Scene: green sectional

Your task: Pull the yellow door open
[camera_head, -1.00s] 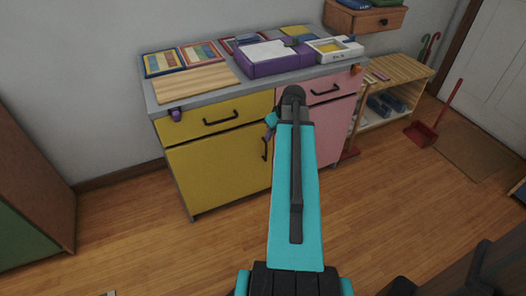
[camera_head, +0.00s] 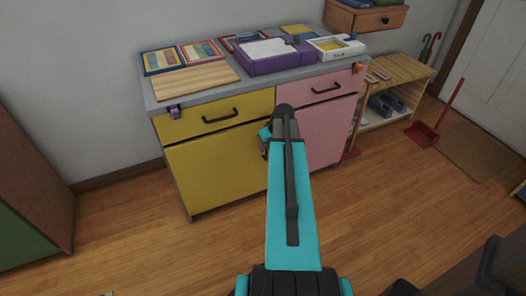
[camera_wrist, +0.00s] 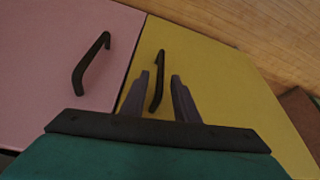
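The yellow door (camera_head: 215,172) is the lower left front of the cabinet and looks closed. It also shows in the wrist view (camera_wrist: 225,90), with its black upright handle (camera_wrist: 159,75). In the head view my arm hides most of that handle. My gripper (camera_wrist: 160,78) is open, with its two dark fingers on either side of the handle. The handle lies between the fingers in the picture; I cannot tell whether they touch it or how deep it sits.
A pink door (camera_head: 325,132) with its own black handle (camera_wrist: 91,64) is beside the yellow door. A yellow drawer (camera_head: 228,112) is above it. The wooden floor (camera_head: 150,245) before the cabinet is clear. A brown cabinet (camera_head: 35,185) stands at the left.

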